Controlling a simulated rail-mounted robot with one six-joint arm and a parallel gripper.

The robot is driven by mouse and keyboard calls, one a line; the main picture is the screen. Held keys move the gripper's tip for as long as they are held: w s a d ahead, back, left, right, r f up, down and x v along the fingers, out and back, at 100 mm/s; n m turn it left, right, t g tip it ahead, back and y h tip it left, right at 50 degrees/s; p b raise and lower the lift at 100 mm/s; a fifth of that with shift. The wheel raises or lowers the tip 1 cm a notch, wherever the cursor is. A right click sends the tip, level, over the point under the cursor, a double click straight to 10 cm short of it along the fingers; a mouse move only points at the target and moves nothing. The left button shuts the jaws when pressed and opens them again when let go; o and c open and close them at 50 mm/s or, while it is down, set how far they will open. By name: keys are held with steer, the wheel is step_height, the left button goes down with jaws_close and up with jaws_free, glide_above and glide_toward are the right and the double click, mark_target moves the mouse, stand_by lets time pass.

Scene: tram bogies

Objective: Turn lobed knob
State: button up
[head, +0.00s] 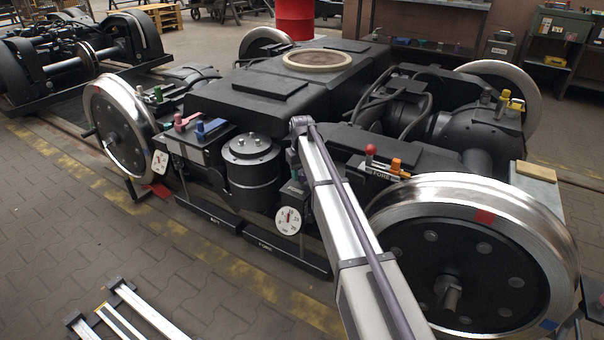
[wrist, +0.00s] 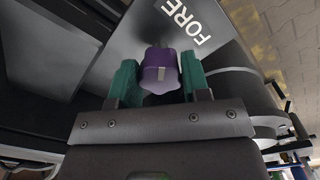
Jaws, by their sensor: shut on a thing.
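The lobed knob (wrist: 160,72) is purple with a pale mark on its side. In the wrist view it sits between the two green finger pads of my gripper (wrist: 158,84), which is shut on it. The knob stands at a grey box face (wrist: 135,45) lettered "FORE". In the head view my arm reaches to the front side of the bogie, and my gripper is largely hidden behind the arm beside the small dark box (head: 294,192).
A white dial gauge (head: 288,220) hangs just below the box. A black cylinder (head: 252,172) stands to the left, and a large wheel (head: 470,255) to the right. A red-balled lever (head: 370,152) and an orange knob (head: 396,165) stand nearby.

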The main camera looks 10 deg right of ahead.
mark_target(302, 172)
steer(key=m, duration=0.3)
steer(key=shift+m, duration=2.2)
steer(key=o, duration=0.9)
steer(key=shift+o, duration=0.2)
step_height(302, 172, up, 11)
steer(key=p, duration=1.1)
